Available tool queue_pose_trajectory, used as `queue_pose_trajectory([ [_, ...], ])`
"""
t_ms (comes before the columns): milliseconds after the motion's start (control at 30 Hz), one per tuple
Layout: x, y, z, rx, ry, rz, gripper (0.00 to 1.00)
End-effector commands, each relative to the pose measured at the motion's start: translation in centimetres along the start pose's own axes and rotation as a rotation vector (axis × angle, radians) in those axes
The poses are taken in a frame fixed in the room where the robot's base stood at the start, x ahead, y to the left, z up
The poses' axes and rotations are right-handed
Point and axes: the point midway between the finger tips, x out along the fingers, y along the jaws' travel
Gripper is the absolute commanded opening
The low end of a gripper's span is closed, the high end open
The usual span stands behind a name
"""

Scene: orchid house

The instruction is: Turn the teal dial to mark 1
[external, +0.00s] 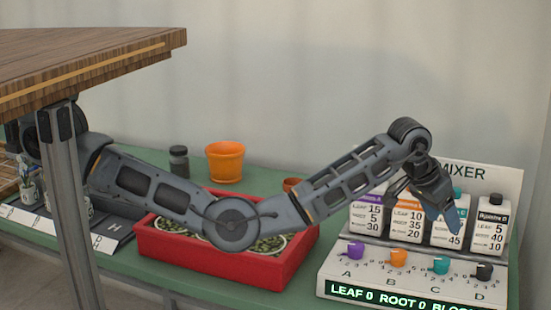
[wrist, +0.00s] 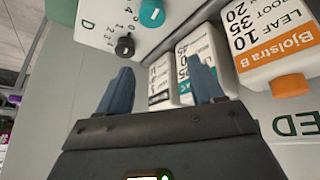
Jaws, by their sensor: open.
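The teal dial (external: 440,265) is on the white mixer panel, above the letter C, between the orange dial (external: 398,257) and the black dial (external: 484,271). In the wrist view the teal dial (wrist: 151,13) is at the top edge, beyond the fingers, with the black dial (wrist: 124,47) below and left of it. The mark it points to is too small to read. My gripper (external: 455,226) hangs above the panel, in front of the bottles, apart from the teal dial. Its two blue fingers stand spread with nothing between them in the wrist view (wrist: 162,85).
A purple dial (external: 355,250) sits at the panel's left. Bottles, including one with a black cap (external: 491,225), stand behind the dials. The display (external: 400,298) shows LEAF 0 and ROOT 0. A red planter (external: 290,262) and orange pot (external: 225,162) are to the left.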

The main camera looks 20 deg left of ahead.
Motion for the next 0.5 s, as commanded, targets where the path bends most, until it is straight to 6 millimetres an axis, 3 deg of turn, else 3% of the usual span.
queue_pose_trajectory([
  [33,0.6,0.6,1.5,0.019,-0.05,-0.024,0.67],
  [133,0.7,1.0,2.8,0.039,-0.108,-0.056,0.67],
  [267,1.5,1.0,3.3,0.045,-0.126,-0.068,0.67],
  [500,5.0,0.7,3.7,0.045,-0.125,-0.066,0.67],
])
